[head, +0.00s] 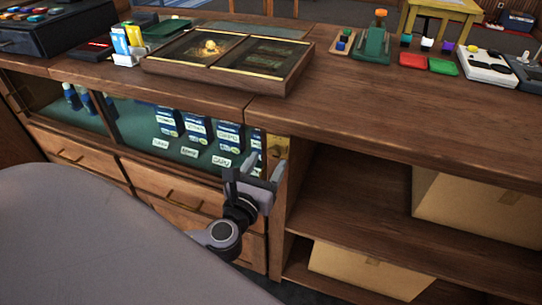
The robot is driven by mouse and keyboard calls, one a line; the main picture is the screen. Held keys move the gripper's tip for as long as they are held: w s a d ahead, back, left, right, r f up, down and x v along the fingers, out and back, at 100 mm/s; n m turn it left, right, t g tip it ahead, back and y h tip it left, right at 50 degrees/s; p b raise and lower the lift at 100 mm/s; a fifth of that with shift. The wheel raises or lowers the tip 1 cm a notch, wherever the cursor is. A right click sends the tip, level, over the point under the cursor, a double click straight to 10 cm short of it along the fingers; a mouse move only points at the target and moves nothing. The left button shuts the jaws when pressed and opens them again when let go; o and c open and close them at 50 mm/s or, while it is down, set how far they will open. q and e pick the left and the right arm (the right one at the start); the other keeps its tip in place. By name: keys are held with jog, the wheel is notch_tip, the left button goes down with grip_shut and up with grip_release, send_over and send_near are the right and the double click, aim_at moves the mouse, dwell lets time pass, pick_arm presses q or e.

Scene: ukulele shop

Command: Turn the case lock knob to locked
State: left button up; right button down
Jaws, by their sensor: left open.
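The case lock shows as a small brass plate (277,148) on the post at the right end of the glass-fronted case. Its knob is small and partly hidden by my gripper, so I cannot tell which way it is turned. My left gripper (254,170) is open, just below and in front of the plate. Its fingers point up toward the lock, with no object seen between them. I cannot tell whether a finger touches the knob. My right gripper is not in view.
The glass case (190,135) holds several labelled blue boxes. Wooden drawers (165,190) lie below it. Open shelves (345,205) with cardboard boxes (475,207) are to the right. The countertop (350,110) overhangs the lock and carries a framed display tray (228,80).

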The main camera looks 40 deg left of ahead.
aim_at(273, 154)
pick_arm(q)
jog(key=shift+x, duration=1.7)
jog(key=c, duration=1)
